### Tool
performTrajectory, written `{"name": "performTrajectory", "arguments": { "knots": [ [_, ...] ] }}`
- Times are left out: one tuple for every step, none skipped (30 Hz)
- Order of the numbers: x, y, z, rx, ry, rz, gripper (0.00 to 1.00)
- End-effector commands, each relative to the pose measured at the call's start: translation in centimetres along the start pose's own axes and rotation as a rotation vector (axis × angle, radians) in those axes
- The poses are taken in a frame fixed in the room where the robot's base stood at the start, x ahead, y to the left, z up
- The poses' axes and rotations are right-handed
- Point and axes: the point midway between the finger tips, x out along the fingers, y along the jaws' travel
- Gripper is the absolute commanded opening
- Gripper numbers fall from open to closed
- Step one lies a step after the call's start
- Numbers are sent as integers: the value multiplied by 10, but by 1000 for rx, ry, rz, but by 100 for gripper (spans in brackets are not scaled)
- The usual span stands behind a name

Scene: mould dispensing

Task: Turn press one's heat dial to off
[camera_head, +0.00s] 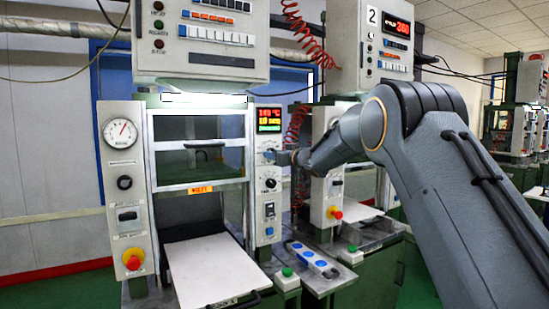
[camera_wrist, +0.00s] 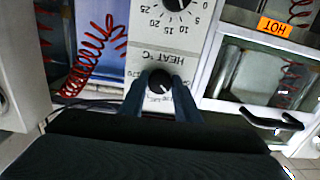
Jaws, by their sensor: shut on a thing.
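Press one's right-hand panel (camera_head: 267,215) stands beside its window, with a lit display (camera_head: 269,120) showing red and yellow figures. The heat dial (camera_wrist: 158,81) is a small round black knob under the "HEAT °C" lettering in the wrist view, which shows the panel upside down. My gripper (camera_wrist: 156,96) is shut on this dial, one finger on each side. In the head view my gripper (camera_head: 279,156) reaches the panel from the right at the upper dial and partly hides it. Which mark the dial points at is too small to tell.
The timer dial (camera_head: 270,184) sits just below the heat dial, with switches beneath. Press two's panel (camera_head: 327,185), with a red-and-yellow button, stands close to the right of my gripper. Red coiled hoses (camera_wrist: 95,55) hang nearby. A HOT label (camera_head: 201,189) marks the window.

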Motion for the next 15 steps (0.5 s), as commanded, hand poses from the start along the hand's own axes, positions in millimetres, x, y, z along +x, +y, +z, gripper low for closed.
{"name": "performTrajectory", "arguments": {
  "knots": [
    [0, 1, 0, -43, 0, 2, 7],
    [0, 1, 1, -71, -1, 2, 7],
    [0, 1, 0, -110, -2, 3, 7],
    [0, 1, 0, -138, -3, 4, 7],
    [0, 1, 0, -167, -4, 5, 7],
    [0, 1, 0, -204, -5, 6, 7],
    [0, 1, 0, -233, -5, 8, 7],
    [0, 1, 0, -262, -6, 9, 7],
    [0, 1, 0, -299, -7, 10, 7],
    [0, 1, 0, -327, -8, 11, 7],
    [0, 1, 0, -353, -9, 12, 7],
    [0, 1, 0, -389, -10, 13, 7],
    [0, 1, 0, -415, -11, 13, 7],
    [0, 1, 0, -441, -12, 14, 7],
    [0, 1, 0, -475, -13, 15, 7]
  ]
}}
